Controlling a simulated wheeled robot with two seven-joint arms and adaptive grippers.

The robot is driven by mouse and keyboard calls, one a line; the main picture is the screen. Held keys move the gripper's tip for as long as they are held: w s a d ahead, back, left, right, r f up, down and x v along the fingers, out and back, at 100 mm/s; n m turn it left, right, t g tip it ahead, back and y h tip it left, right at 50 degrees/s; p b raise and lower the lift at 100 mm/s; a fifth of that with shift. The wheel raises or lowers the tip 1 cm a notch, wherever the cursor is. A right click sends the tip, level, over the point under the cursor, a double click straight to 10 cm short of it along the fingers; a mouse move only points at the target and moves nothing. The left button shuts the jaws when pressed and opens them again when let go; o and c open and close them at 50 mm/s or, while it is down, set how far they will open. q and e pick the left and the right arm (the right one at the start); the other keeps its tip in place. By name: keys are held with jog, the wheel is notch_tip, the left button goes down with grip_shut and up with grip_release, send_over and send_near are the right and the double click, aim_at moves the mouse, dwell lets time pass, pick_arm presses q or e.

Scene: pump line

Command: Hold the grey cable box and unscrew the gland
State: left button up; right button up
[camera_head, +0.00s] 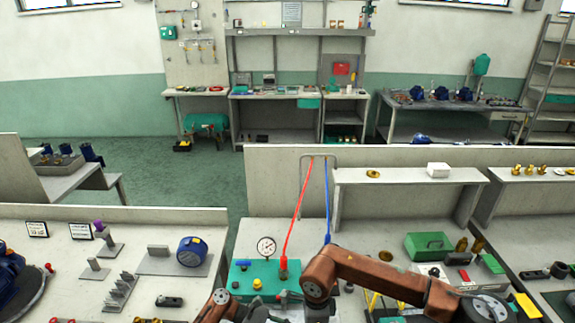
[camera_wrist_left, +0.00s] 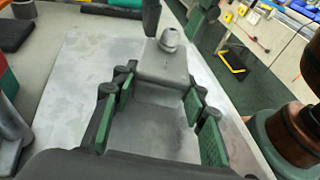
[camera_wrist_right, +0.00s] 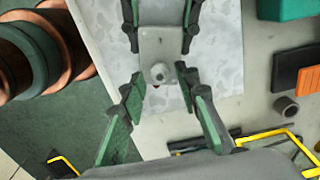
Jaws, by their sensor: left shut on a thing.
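The grey cable box (camera_wrist_left: 150,120) sits between the fingers of my left gripper (camera_wrist_left: 160,85), which is shut on its sides. The gland (camera_wrist_left: 168,38) is a small rounded grey knob on the end of the box facing my right gripper. In the right wrist view, the box (camera_wrist_right: 160,42) and gland (camera_wrist_right: 158,74) show in the middle, with my left fingers on either side of the box. My right gripper (camera_wrist_right: 160,84) is open, its fingertips apart on both sides of the gland, with gaps visible. In the head view, the box and gland cannot be made out.
A pale mottled plate (camera_wrist_right: 215,45) lies below the box. The head view shows a teal gauge stand (camera_head: 265,278), a red hose (camera_head: 296,215) and a green case (camera_head: 429,245).

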jog(key=shift+f, duration=0.6)
grip_shut()
dwell(0.3)
